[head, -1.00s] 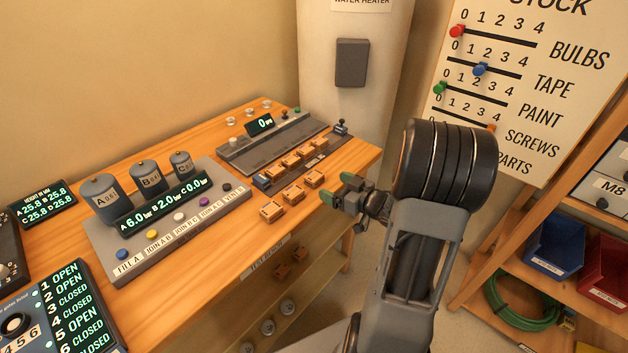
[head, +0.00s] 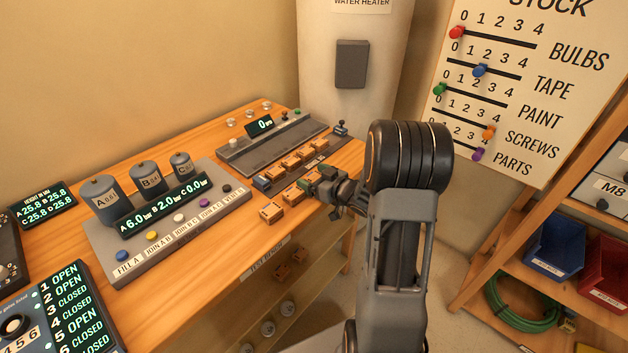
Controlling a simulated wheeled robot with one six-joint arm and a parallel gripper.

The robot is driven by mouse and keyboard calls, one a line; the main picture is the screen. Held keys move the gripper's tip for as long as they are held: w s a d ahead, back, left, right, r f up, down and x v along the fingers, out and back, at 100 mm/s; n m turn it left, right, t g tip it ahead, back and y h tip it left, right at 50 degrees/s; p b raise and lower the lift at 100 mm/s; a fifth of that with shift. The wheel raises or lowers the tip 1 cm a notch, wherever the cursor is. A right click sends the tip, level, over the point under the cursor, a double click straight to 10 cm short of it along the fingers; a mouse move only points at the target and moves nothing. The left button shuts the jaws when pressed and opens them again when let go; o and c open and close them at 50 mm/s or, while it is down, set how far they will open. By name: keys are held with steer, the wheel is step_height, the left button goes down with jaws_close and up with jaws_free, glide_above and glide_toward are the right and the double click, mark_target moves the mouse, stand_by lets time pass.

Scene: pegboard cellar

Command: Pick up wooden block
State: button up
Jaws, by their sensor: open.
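Several small orange-brown wooden blocks are on the bench in the head view. One block (head: 271,212) lies nearest the front edge, and a second block (head: 294,194) lies just behind it. My gripper (head: 311,178), with green fingertips, is open at the right end of this short row, over or around the spot of a third block, which it mostly hides. I cannot tell whether the fingers touch that block. More blocks (head: 290,163) sit in a line on a grey rail behind.
A grey console with three cylinders (head: 148,178) and coloured buttons stands left of the blocks. A dark device with a display (head: 260,125) stands behind the rail. A white water heater (head: 385,60) rises behind the bench. A shelf below holds more blocks (head: 283,271).

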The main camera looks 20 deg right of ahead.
steer(key=c, duration=1)
steer(key=shift+c, duration=0.2)
